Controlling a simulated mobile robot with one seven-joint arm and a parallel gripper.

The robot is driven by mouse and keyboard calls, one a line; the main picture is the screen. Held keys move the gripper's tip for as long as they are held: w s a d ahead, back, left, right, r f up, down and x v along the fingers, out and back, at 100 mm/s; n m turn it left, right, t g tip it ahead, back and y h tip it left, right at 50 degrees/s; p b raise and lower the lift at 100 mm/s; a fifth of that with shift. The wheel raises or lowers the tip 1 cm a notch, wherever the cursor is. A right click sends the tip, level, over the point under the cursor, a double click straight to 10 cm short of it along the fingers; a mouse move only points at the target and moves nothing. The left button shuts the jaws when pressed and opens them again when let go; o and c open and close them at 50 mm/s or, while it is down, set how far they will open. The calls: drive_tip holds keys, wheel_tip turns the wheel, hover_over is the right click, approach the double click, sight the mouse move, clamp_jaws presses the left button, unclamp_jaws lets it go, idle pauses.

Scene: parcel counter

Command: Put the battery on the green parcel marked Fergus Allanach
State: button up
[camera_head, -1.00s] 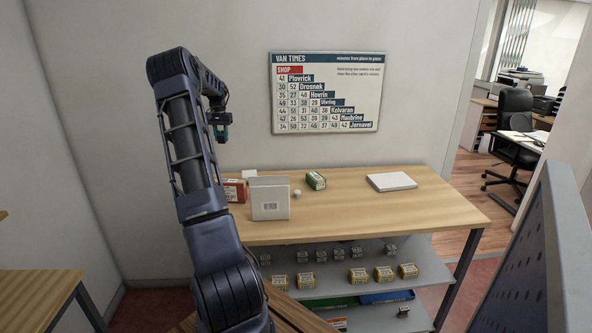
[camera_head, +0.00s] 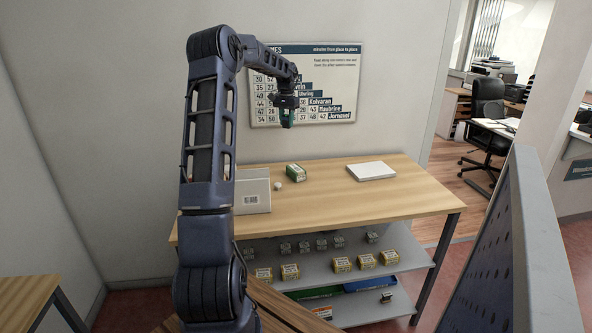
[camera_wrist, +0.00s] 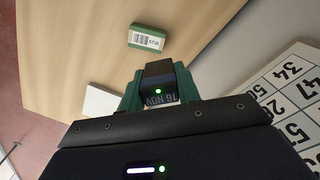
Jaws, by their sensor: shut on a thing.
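My gripper (camera_head: 287,118) is raised above the counter, in front of the wall chart. In the wrist view its green fingers (camera_wrist: 160,92) are shut on a dark block, the battery (camera_wrist: 158,72), with a small green light and print reading "16 NOV". The green parcel (camera_head: 296,173) lies at the back middle of the counter, apart from my gripper. It also shows in the wrist view (camera_wrist: 147,38) with a white label on its side, whose name is too small to read. Nothing is seen on top of it.
On the wooden counter (camera_head: 340,205) stand a grey-white box (camera_head: 252,197), a small white round thing (camera_head: 277,186) and a flat white box (camera_head: 371,171). Several yellow and grey boxes are on the shelf (camera_head: 320,262) below. The counter's front right is clear.

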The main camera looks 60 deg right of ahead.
sight(296, 168)
drive_tip(key=s+d, duration=0.1)
drive_tip(key=s, duration=0.3)
drive_tip(key=shift+m, duration=0.3)
drive_tip(key=f, duration=1.9)
drive_tip(key=shift+d+f, duration=0.25)
drive_tip(key=o, duration=1)
drive_tip(key=shift+f, duration=0.15)
